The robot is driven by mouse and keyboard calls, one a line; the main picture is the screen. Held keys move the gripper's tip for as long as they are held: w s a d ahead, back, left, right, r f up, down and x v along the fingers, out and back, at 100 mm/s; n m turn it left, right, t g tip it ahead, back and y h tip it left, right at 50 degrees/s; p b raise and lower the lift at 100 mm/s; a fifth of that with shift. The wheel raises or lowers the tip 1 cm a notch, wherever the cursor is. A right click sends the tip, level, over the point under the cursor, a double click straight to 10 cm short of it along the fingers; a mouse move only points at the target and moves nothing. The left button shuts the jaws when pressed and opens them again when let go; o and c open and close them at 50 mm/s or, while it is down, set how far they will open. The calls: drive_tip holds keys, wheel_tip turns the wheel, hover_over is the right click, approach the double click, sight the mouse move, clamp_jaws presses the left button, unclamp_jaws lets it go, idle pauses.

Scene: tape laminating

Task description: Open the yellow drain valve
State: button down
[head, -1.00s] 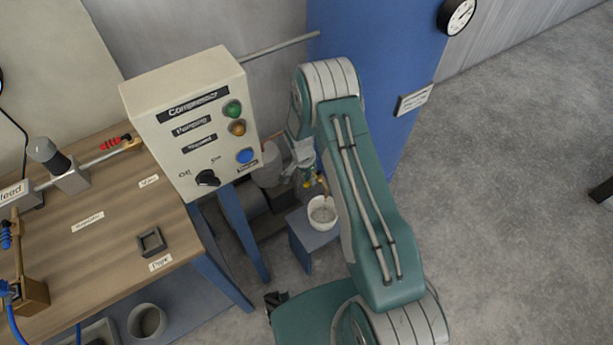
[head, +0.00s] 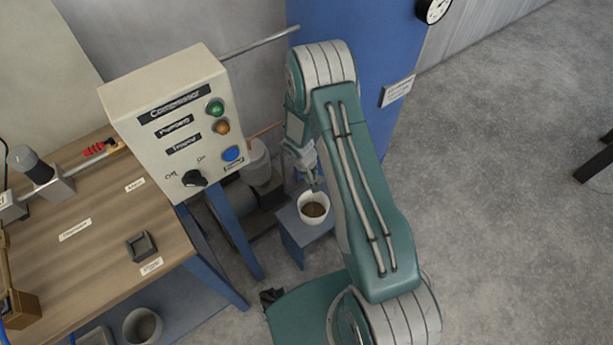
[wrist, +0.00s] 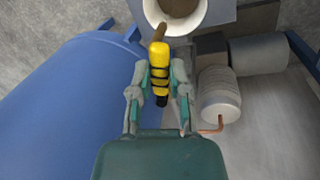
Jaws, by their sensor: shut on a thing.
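The yellow drain valve (wrist: 159,56) with black bands shows in the wrist view between the fingers of my gripper (wrist: 159,82). My gripper is shut on it. A brown streak runs from the valve's far end toward a white bucket (wrist: 148,12), which has brown contents. In the head view the bucket (head: 314,199) stands below my gripper (head: 312,180) with brown inside. My arm and fingers hide the valve there.
A control box (head: 165,120) with buttons and a black knob stands left of my arm, beside a wooden table (head: 100,245). A large blue rounded body (wrist: 65,100) is close at left in the wrist view. A grey-white cylinder (wrist: 218,95) with a copper pipe is at right. Floor at far right is mostly clear.

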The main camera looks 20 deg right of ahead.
drive_tip(key=shift+w+d+n+t, duration=0.15)
drive_tip(key=shift+d+n, duration=0.25)
drive_tip(key=shift+n, duration=0.45)
drive_tip(key=shift+d+n+t, duration=0.25)
drive_tip(key=shift+d+n, duration=0.1)
drive_tip(key=shift+n, duration=0.5)
drive_tip(key=c, duration=0.6)
unclamp_jaws()
drive_tip(key=shift+r, duration=0.1)
drive_tip(key=v, duration=1.1)
drive_tip(key=shift+r, duration=0.3)
